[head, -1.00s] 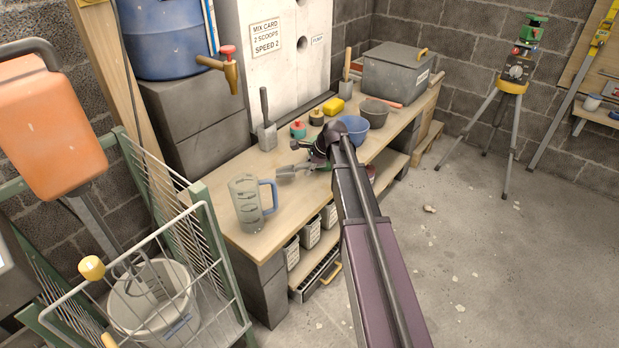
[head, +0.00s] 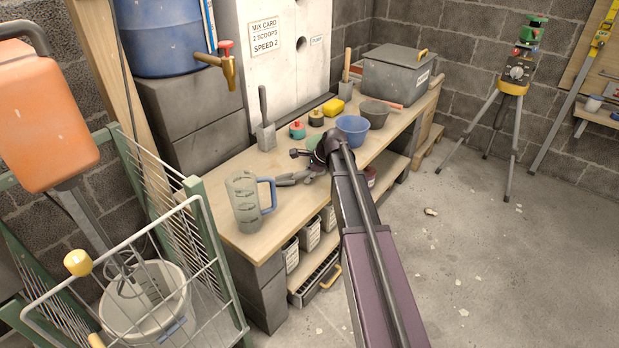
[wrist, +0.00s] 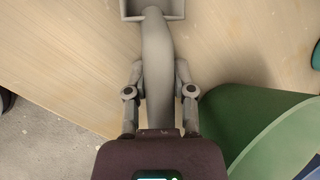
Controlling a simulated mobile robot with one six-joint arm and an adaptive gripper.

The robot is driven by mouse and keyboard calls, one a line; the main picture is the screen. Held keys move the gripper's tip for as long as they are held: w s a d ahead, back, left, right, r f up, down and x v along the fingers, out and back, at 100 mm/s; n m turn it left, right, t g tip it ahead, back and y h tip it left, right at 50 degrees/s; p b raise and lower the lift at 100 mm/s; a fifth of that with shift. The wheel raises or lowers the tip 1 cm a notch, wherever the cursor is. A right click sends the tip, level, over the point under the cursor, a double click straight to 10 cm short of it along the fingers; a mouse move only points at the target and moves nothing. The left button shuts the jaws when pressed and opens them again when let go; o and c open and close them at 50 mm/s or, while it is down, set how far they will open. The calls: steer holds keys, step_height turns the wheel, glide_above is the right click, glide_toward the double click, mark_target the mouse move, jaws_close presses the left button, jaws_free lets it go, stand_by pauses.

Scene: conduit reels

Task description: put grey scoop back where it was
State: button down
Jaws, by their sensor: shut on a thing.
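The grey scoop (wrist: 156,50) shows in the wrist view with its handle between the two fingers and its pan at the top edge. My gripper (wrist: 159,92) is shut on that handle. In the head view my gripper (head: 305,172) is low over the wooden bench, and the scoop (head: 286,180) points left from it toward the clear jug. I cannot tell whether the scoop touches the bench top. Part of the handle is hidden by my wrist.
A clear jug with a blue handle (head: 245,202) stands left of the scoop. A green container (wrist: 272,130) is close on the right in the wrist view. A blue bowl (head: 352,128), small lidded pots and an upright grey tool (head: 265,136) stand behind.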

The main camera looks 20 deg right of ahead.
steer(key=shift+f, duration=0.1)
steer(key=shift+c, duration=2.3)
jaws_free()
steer(key=p+v, duration=0.3)
steer(key=shift+r, duration=0.3)
steer(key=p+v, duration=0.7)
steer(key=v, duration=0.1)
steer(key=shift+s+d+r+p, duration=0.2)
steer(key=shift+s+r+p, duration=0.05)
steer(key=shift+p, duration=0.05)
